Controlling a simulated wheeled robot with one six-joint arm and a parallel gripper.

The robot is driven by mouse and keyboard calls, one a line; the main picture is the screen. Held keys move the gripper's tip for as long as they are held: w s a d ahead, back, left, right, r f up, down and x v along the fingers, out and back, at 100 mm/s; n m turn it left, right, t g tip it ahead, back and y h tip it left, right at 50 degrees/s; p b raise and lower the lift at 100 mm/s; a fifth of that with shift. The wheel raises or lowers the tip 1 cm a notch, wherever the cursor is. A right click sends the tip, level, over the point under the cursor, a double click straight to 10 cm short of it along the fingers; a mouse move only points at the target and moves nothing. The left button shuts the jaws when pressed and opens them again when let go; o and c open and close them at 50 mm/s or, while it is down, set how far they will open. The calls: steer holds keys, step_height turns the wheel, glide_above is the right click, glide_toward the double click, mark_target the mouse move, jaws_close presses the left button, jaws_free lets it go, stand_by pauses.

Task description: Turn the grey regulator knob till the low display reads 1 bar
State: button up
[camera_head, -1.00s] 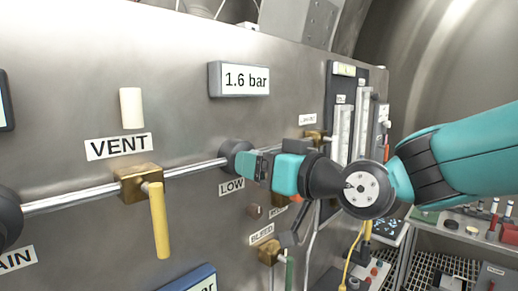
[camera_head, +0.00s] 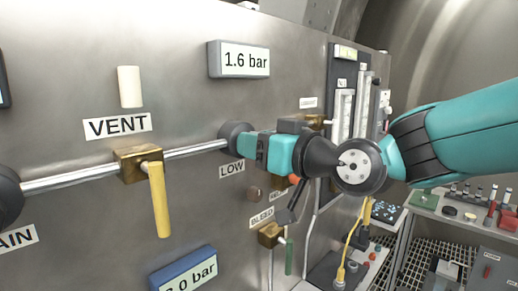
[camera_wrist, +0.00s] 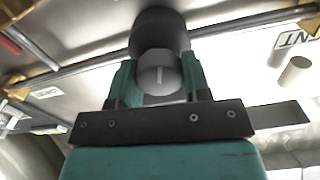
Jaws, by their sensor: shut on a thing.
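The grey regulator knob (camera_wrist: 158,72) shows in the wrist view with a pale line on its face. It sits between the two teal fingers of my gripper (camera_wrist: 158,82), which is shut on it. Behind it is the dark round regulator body (camera_wrist: 160,30), also seen in the head view (camera_head: 234,134) above the LOW label (camera_head: 231,172). In the head view my gripper (camera_head: 254,150) reaches it from the right and hides the knob. The display (camera_head: 245,60) above reads 1.6 bar.
A brass VENT valve (camera_head: 138,164) with a yellow lever (camera_head: 159,200) sits on the pipe to the left. A partly cut-off blue-framed display (camera_head: 186,272) is below. A BLEED valve (camera_head: 269,235) and hoses are close under my gripper.

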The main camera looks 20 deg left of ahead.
steer(key=n+b, duration=0.2)
steer(key=b, duration=0.1)
steer(key=f+n+b, duration=0.1)
steer(key=b, duration=0.3)
steer(key=shift+n, duration=0.4)
steer(key=n+b, duration=0.3)
steer(key=b, duration=0.2)
steer(key=shift+r, duration=0.2)
steer(key=n+b, duration=0.2)
steer(key=b, duration=0.1)
steer(key=shift+s+r, duration=0.1)
steer(key=shift+r, duration=0.1)
steer(key=shift+r+n, duration=0.1)
steer(key=shift+n, duration=0.3)
steer(key=o, duration=0.9)
